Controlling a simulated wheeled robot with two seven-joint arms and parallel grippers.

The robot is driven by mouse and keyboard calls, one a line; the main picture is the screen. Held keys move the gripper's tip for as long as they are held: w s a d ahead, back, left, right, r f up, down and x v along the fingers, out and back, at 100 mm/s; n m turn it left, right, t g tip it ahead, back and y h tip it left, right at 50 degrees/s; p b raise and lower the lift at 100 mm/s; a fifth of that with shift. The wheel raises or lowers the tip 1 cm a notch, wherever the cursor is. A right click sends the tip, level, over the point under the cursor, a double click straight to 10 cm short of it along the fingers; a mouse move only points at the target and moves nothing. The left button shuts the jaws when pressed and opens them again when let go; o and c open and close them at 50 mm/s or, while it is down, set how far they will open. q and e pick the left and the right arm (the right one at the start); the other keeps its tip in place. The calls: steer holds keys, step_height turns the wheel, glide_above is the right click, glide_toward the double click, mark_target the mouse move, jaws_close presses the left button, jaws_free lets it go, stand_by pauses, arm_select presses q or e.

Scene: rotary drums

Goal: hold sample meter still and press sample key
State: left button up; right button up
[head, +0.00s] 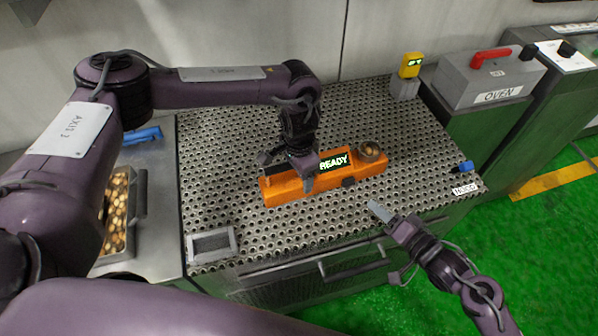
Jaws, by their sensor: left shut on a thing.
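The orange sample meter (360,172) lies on the perforated bench top, its lit display (334,162) reading READY. A round dark-rimmed well (370,152) is at its right end, and a dark knob or key (348,182) is on its front side. I cannot tell for sure which part is the sample key. My left gripper (291,172) reaches down from above and is shut on the meter's left part, hiding some of it.
A grey box labelled OVEN (490,80) with a red handle stands at the right. A small yellow device (410,66) is at the back. A blue item (462,167) lies at the right edge and a grey frame (212,244) at front left. Bench around the meter is clear.

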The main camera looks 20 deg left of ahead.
jaws_close()
stand_by(1.5)
